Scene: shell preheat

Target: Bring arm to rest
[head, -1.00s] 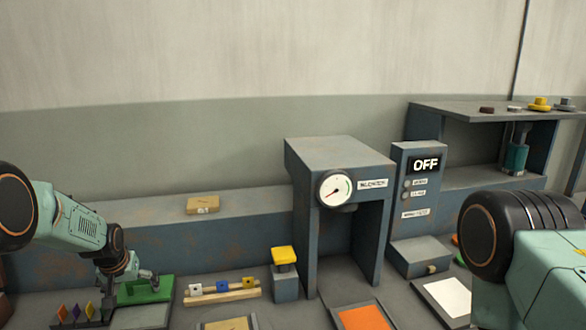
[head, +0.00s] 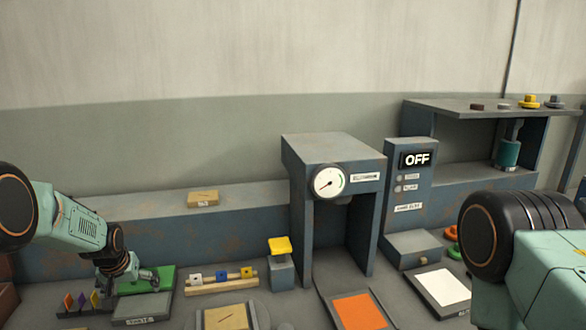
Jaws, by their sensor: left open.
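My left arm comes in from the left in the head view. Its gripper (head: 143,277) is open over the edge of a green board (head: 160,279) at the lower left, beside a grey plate. No held object shows in it; I cannot tell whether it touches the board. My right arm's large dark joint and green link fill the lower right corner; its gripper is out of view.
A press-like frame with a dial (head: 329,182) stands at the centre, next to a panel reading OFF (head: 416,160). In front lie an orange pad (head: 360,311) and a white pad (head: 441,287). A yellow-topped post (head: 280,245) and a wooden rack (head: 222,281) stand left of the frame.

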